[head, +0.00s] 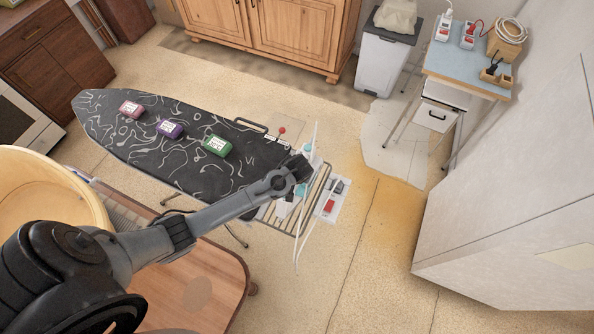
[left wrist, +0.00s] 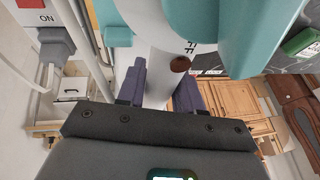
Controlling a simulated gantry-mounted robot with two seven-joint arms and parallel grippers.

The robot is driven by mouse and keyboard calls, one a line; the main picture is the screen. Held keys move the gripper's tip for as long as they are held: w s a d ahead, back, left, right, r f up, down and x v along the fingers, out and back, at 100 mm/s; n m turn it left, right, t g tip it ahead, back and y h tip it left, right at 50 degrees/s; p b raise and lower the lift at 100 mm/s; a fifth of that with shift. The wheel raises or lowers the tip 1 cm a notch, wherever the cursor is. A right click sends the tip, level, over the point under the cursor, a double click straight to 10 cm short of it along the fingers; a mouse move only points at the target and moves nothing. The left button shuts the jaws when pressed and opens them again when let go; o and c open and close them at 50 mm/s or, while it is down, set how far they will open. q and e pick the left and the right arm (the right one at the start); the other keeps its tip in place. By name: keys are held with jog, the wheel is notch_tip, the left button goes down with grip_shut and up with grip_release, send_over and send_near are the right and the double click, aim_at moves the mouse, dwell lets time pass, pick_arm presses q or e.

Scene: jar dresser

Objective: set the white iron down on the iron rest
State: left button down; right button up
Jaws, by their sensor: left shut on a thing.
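The white iron (head: 286,208) with teal parts is over the right end of the ironing board in the head view, partly hidden by my arm. In the left wrist view the iron (left wrist: 156,60) fills the top middle. My left gripper (head: 298,170) is shut on the iron; its fingers (left wrist: 160,90) lie on both sides of a white part. The iron rest (head: 308,212), a rack of metal bars, is at the board's right end, beneath the gripper and iron. Whether the iron touches the bars is hidden. My right gripper is not in view.
Pink (head: 131,110), purple (head: 170,129) and green (head: 216,145) boxes stand on the black patterned board (head: 110,140). A switch block (head: 330,206) with a red switch sits beside the rest. A pale cord hangs near it. Floor to the right is clear.

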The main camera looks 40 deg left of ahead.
aim_at(297, 189)
pick_arm(q)
jog(key=shift+w, duration=0.1)
dwell(0.6)
jog(key=shift+f+b, duration=0.3)
jog(key=shift+f, duration=0.2)
jog(key=c, duration=0.8)
grip_release()
jog(key=shift+o, duration=0.7)
jog(key=shift+f, duration=0.15)
jog(key=v, duration=1.1)
jog(key=s+d+r+m+h+p, duration=0.1)
jog(key=s+d+r+m+p, duration=0.1)
jog(key=s+r, duration=0.5)
jog(key=s+d+r+m+h+p, duration=0.2)
jog(key=s+d+r+p, duration=0.2)
jog(key=s, duration=0.9)
notch_tip(297, 189, up, 4)
jog(key=p, duration=0.3)
jog(key=shift+d+m+h, duration=0.2)
jog(key=shift+m+h, duration=0.1)
jog(key=shift+m, duration=0.1)
